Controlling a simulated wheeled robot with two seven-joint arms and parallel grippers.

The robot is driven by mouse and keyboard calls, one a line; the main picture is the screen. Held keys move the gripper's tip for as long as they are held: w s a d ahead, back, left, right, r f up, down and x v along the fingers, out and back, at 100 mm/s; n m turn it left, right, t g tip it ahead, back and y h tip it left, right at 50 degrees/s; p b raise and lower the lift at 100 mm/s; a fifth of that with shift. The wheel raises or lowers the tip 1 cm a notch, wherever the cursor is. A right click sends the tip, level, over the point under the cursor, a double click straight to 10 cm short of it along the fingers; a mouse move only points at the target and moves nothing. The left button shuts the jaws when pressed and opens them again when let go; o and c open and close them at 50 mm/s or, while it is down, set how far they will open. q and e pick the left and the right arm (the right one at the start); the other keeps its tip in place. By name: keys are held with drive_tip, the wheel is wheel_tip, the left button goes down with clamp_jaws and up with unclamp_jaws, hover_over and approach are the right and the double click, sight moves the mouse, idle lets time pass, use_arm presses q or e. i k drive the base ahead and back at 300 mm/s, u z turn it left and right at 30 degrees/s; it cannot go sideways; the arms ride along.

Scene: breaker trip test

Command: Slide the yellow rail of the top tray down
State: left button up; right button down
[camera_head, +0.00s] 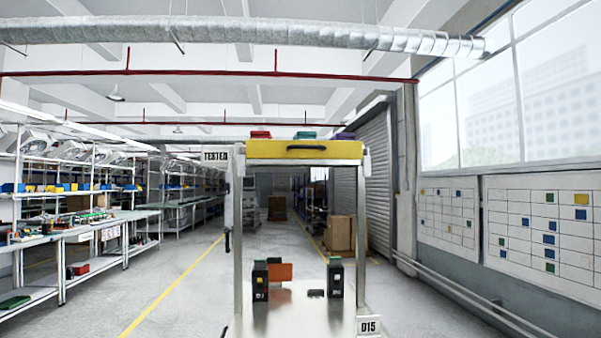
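The yellow rail (270,150) runs across the front of the top tray, between the two metal posts of a tester stand. A dark handle (306,148) sits on its right half. Red (261,134), teal (305,134) and purple (343,136) items show just above the rail; the rest of the top tray is hidden behind it. Below, on the stand's metal surface (290,318), stand a dark breaker (260,281) at left and another (335,277) at right. Neither of my grippers is in view.
An orange piece (279,272) and a small black block (316,293) are between the breakers. A "TESTER" sign (215,156) is at the stand's upper left, a "D15" label (368,326) at lower right. Workbenches (75,230) line the left. The space under the rail is open.

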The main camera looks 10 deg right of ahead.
sight(254, 148)
drive_tip(key=k, duration=0.55)
drive_tip(key=z, duration=0.1)
drive_tip(key=i, duration=0.35)
drive_tip(key=z, duration=0.7)
drive_tip(key=i, duration=0.85)
drive_tip(key=z, duration=0.55)
